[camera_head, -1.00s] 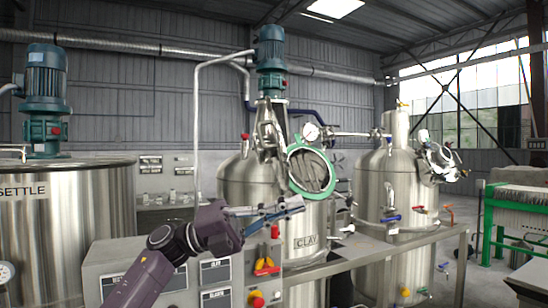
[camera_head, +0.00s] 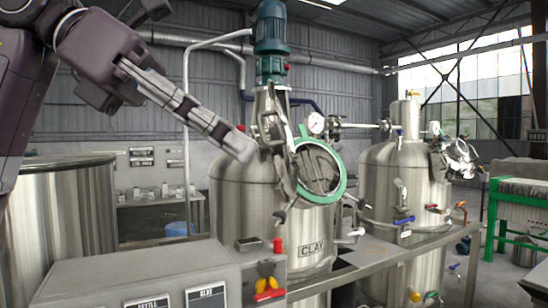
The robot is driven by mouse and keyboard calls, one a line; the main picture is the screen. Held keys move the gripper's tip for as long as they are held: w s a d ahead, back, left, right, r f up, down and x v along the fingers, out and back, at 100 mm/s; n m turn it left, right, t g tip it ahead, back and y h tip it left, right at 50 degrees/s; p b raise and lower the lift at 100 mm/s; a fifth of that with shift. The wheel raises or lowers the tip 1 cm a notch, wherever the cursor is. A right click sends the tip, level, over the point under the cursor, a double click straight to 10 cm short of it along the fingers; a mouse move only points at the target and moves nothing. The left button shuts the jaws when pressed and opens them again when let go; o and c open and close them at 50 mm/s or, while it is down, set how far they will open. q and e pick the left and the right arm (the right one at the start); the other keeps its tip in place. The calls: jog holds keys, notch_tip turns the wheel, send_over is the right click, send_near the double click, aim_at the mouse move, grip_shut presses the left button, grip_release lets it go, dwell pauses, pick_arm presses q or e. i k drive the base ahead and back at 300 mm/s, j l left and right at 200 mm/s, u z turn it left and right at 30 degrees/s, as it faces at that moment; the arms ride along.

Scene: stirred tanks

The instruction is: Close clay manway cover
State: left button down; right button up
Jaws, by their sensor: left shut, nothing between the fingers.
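The clay tank (camera_head: 240,205) is a steel vessel with a "CLAY" plate (camera_head: 312,248) on its front. Its manway shows a green ring (camera_head: 339,184) facing me, with a dark, grey interior. A steel cover part (camera_head: 270,122) stands up at the upper left of the ring, seen nearly edge-on; the manway looks open. My left gripper (camera_head: 240,146) reaches in from the upper left, shut and empty. Its fingertips appear close to the left side of the cover part; I cannot tell whether they touch. My right gripper is not in view.
A blue-green motor (camera_head: 271,35) tops the clay tank. A control box (camera_head: 150,275) with a red and yellow switch stands in front at lower left. A pressure gauge (camera_head: 316,123) and pipe sit above the ring. Another steel tank (camera_head: 380,190) stands at right.

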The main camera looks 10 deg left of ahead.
aim_at(275, 142)
jog(key=i+j, duration=0.2)
jog(key=i, duration=0.25)
jog(key=i+j, duration=0.2)
jog(key=i, duration=0.25)
